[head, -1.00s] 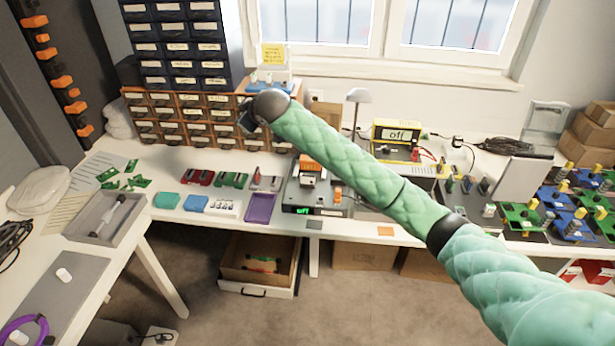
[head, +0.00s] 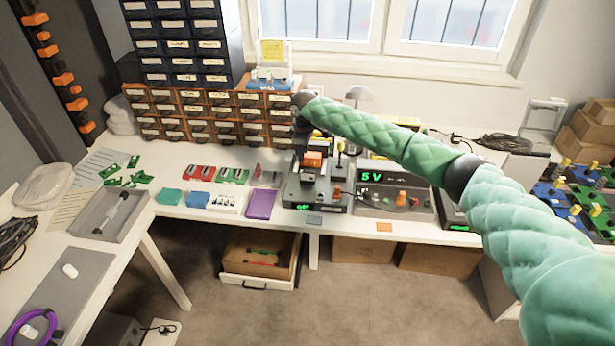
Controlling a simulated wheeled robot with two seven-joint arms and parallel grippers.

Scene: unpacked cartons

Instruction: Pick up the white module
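The white module (head: 226,203) lies flat near the front edge of the back bench, in a row between a blue module (head: 197,200) and a purple tray-like piece (head: 261,204). My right gripper (head: 303,128) is at the end of the green padded arm that comes in from the right. It appears above and behind a device with an orange top, up and to the right of the white module and well apart from it. The gripper is small and dark here, and its fingers are not clear. My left gripper is out of view.
Red modules (head: 199,173) and green modules (head: 234,176) lie behind the row. A grey device (head: 318,192) stands to the right, beside a unit reading 5 V (head: 382,202). Drawer cabinets (head: 210,118) stand behind. An open drawer (head: 258,264) juts out below the bench.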

